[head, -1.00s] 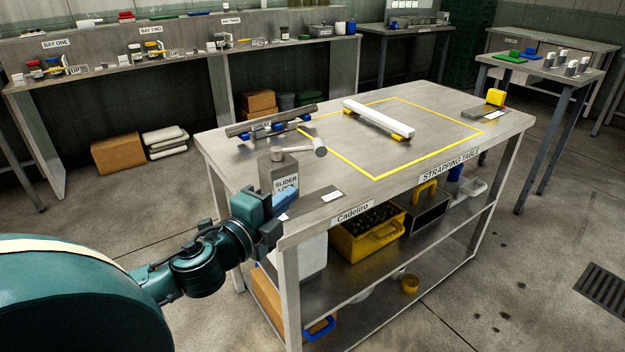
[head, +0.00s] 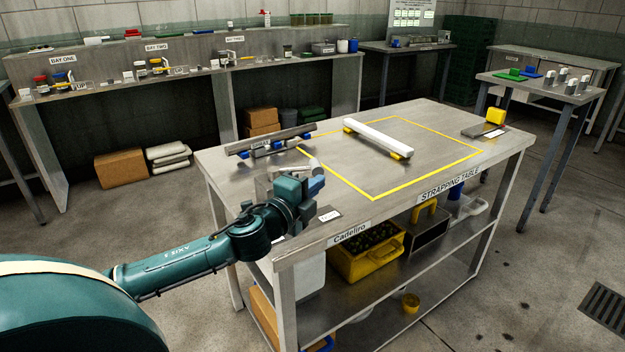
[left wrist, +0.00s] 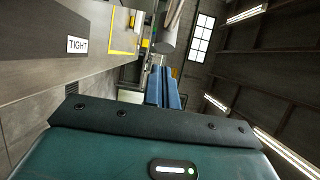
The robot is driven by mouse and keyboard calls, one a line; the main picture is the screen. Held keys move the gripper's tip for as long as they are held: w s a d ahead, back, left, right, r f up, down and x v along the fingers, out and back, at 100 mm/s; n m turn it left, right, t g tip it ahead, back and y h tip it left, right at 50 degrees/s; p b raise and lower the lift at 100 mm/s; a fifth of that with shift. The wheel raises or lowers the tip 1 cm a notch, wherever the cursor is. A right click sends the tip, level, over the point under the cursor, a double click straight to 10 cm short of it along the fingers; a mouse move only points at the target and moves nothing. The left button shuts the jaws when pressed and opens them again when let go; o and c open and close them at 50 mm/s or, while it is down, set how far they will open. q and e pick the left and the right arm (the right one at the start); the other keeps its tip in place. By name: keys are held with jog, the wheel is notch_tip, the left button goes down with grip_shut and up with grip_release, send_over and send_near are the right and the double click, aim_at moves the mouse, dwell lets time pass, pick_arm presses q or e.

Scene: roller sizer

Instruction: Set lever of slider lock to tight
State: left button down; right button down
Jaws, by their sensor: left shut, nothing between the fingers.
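The slider lock (head: 262,186) is a grey block on the near left corner of the strapping table, mostly hidden behind my left gripper. Its lever's pale round end (head: 313,166) shows just above the gripper; the rest of the lever is hidden. My left gripper (head: 317,187) is shut and empty, its blue fingers beside the lever end. In the left wrist view the shut fingers (left wrist: 163,88) point toward a grey cylindrical end (left wrist: 170,42); I cannot tell whether they touch. A "TIGHT" label (left wrist: 77,45) lies to the left there. My right gripper is not in view.
The strapping table (head: 350,205) has a yellow-outlined area with a white bar (head: 378,138) on it. A grey rail with blue clamps (head: 268,146) lies behind the lock. A small white label (head: 329,216) sits on the table right of the gripper.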

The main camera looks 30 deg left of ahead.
aim_at(318, 172)
pick_arm(q)
jog(key=shift+w+a, duration=0.75)
jog(key=shift+w+r+n+y+p, duration=0.1)
jog(key=shift+w+n+y+p, duration=0.25)
jog(key=shift+n+y, duration=0.2)
jog(key=shift+w+a+n+y+p, duration=0.25)
jog(key=shift+w+y+p, duration=0.25)
jog(key=shift+y, duration=0.25)
jog(key=shift+w+a, duration=0.1)
jog(key=shift+w, duration=0.15)
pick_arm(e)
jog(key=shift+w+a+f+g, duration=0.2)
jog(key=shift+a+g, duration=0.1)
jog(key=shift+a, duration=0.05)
pick_arm(q)
jog(key=shift+s, duration=0.1)
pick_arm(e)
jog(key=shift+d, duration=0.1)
